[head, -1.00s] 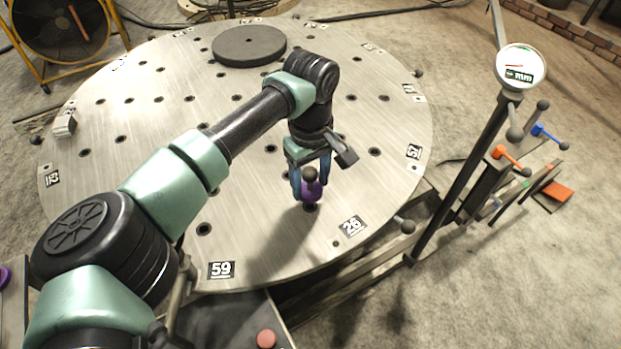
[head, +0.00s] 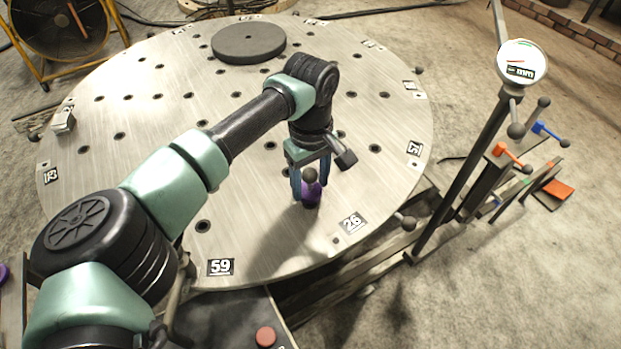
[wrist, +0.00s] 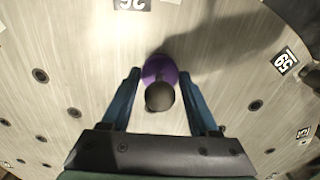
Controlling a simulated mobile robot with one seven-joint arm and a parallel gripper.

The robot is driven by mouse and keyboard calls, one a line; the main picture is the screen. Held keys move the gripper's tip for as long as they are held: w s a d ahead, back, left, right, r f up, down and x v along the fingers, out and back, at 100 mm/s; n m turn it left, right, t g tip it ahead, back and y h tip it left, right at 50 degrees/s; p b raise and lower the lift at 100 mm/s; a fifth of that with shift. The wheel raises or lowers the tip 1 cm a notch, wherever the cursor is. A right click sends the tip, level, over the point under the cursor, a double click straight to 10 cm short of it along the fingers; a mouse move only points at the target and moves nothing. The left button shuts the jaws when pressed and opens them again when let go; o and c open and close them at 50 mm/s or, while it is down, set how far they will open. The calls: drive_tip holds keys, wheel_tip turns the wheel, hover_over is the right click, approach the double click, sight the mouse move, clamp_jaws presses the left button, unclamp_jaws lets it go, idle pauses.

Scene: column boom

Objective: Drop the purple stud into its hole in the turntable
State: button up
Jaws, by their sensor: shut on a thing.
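The purple stud (head: 311,192) stands upright on the steel turntable (head: 255,222), near the rim label 26. It has a dark round knob on top and a purple body. My gripper (head: 310,184) points down with its blue fingers on either side of the stud, shut on it. In the wrist view the stud (wrist: 160,72) shows between the fingertips (wrist: 160,82), knob towards the camera. The stud's lower end hides the turntable surface under it, so I cannot tell how deep it sits in a hole.
Several dark holes dot the turntable. A dark disc (head: 248,43) lies at its far side, and a small metal block (head: 62,121) stands at the left rim. A dial gauge (head: 522,63) on a post and levers stand at the right. A red button (head: 265,337) is in front.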

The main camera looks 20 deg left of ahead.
sight(311, 171)
drive_tip(key=shift+f+b, duration=0.95)
drive_tip(key=shift+f, duration=0.75)
drive_tip(key=o, duration=1.1)
drive_tip(key=shift+o, duration=0.2)
drive_tip(key=shift+r, duration=0.1)
drive_tip(key=shift+r+p, duration=3)
drive_tip(key=shift+r, duration=0.75)
drive_tip(key=o, duration=0.4)
